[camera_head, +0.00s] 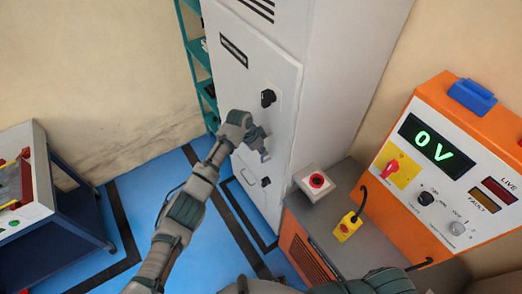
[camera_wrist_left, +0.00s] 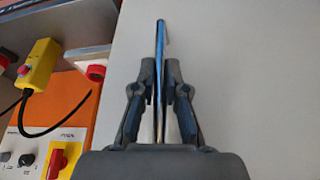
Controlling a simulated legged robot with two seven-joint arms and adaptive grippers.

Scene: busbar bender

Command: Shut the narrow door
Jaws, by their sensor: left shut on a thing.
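The narrow door (camera_head: 240,75) is the pale grey front of the tall cabinet in the head view. It has a black knob (camera_head: 268,97) and a dark lower handle (camera_head: 265,181). It looks nearly flush with the cabinet, but I cannot tell if a small gap remains. My left gripper (camera_head: 262,148) is at the door front, below the knob. In the left wrist view, its fingers (camera_wrist_left: 160,88) are shut on a thin shiny strip (camera_wrist_left: 160,45). It looks like a handle or edge seen end-on. My right gripper is not in view.
An orange control panel (camera_head: 435,85) reads 0 V at the right. A grey bench with a red button box (camera_head: 315,181) and a yellow switch box (camera_head: 347,227) stands beside the cabinet. A blue cart (camera_head: 75,225) is at the left. The blue floor between is clear.

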